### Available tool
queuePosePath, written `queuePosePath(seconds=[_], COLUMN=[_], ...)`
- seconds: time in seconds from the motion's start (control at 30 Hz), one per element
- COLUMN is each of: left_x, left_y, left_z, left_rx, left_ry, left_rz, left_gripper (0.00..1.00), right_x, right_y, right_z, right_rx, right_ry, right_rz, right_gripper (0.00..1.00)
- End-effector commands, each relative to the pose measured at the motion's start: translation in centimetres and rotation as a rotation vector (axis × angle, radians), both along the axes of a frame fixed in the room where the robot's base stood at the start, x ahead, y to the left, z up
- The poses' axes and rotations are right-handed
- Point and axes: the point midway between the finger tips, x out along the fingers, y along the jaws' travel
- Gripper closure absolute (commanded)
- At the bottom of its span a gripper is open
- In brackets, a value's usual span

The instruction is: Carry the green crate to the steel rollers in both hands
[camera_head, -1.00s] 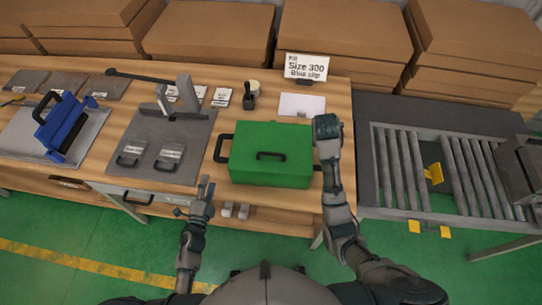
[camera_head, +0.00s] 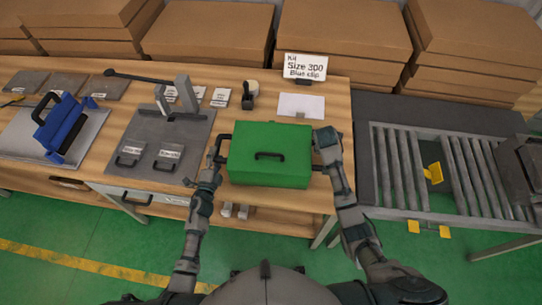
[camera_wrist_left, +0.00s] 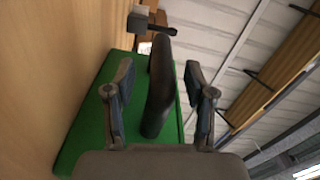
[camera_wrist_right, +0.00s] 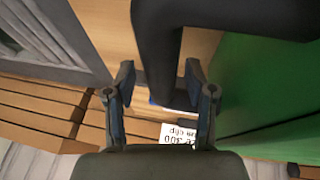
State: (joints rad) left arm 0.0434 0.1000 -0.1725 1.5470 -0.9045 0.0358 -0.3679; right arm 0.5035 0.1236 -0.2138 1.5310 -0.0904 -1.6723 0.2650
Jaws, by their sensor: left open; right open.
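The steel rollers (camera_head: 400,165) are at the right.
Yellow clips (camera_head: 433,173) and a dark grey box (camera_head: 522,165) are on the roller stand. A blue tool (camera_head: 62,125) and a grey mat (camera_head: 150,135) lie to the left. A sign (camera_head: 305,67) and a white card (camera_head: 301,106) are behind the crate. Cardboard boxes (camera_head: 350,40) line the back.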

Motion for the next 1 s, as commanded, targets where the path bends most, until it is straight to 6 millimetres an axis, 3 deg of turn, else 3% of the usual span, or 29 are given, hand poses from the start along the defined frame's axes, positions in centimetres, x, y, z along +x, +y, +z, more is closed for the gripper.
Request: queuePosePath(seconds=[0.1, 0.13, 0.33, 0.67, 1.0], left_x=[0.0, 0.0, 0.0, 0.0, 0.0], left_y=[0.1, 0.1, 0.2, 0.4, 0.5], left_z=[0.0, 0.0, -0.1, -0.2, 1.1], left_rx=[-0.001, -0.001, -0.002, -0.001, -0.002], left_ry=[0.000, 0.000, 0.001, 0.004, -0.001], left_rz=[0.000, 0.000, 0.001, 0.005, 0.007], left_gripper=[0.45, 0.50, 1.00, 1.00, 1.00], right_x=[0.0, 0.0, 0.0, 0.1, 0.2], right_y=[0.1, 0.1, 0.2, 0.0, -0.1], right_z=[0.0, 0.1, 0.1, 0.1, 1.4], right_rx=[-0.001, -0.001, -0.002, -0.003, -0.006], right_ry=[0.000, 0.000, -0.001, -0.002, -0.009], right_rz=[0.001, 0.001, 0.000, -0.001, -0.004], right_gripper=[0.45, 0.50, 1.00, 1.00, 1.00])
